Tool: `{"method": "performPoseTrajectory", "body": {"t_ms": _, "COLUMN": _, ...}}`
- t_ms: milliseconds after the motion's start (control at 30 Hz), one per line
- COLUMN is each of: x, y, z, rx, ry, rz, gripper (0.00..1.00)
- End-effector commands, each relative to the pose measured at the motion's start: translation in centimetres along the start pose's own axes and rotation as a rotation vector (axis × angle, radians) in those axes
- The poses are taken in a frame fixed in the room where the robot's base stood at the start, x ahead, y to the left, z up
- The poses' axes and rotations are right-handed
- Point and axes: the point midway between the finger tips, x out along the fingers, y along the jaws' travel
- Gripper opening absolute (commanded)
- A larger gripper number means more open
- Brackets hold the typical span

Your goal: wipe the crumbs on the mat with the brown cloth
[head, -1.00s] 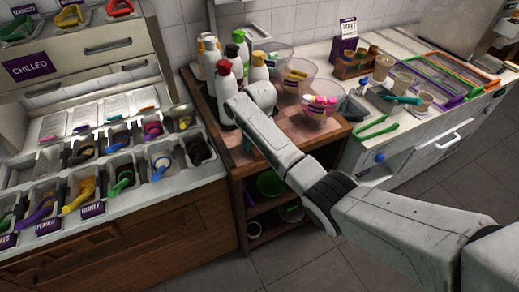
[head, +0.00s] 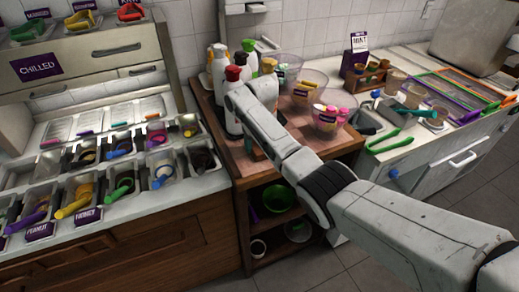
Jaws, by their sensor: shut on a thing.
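My arm reaches over the wooden cart, and its end bends down among the bottles. My gripper (head: 249,147) is mostly hidden behind my own forearm; only a small dark teal part shows low over the cart top. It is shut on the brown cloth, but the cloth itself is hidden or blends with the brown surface. A brownish-pink checkered mat (head: 297,122) covers part of the cart top, partly behind my arm. Crumbs are too small to make out.
Several sauce bottles (head: 219,68) stand at the cart's back left, close to my arm. Clear bowls, one with pink and yellow pieces (head: 328,115), stand at the right. Green tongs (head: 390,141) lie on the right counter. A topping station (head: 115,175) stands left.

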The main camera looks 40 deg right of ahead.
Motion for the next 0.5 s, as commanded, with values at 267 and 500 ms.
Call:
{"method": "performPoseTrajectory", "body": {"t_ms": 267, "x": 0.5, "y": 0.0, "z": -0.8, "rx": -0.001, "ry": 0.001, "rz": 0.0, "gripper": 0.14}}
{"method": "performPoseTrajectory", "body": {"t_ms": 500, "x": 0.7, "y": -0.1, "z": -1.9, "rx": -0.001, "ry": 0.002, "rz": -0.001, "gripper": 0.14}}
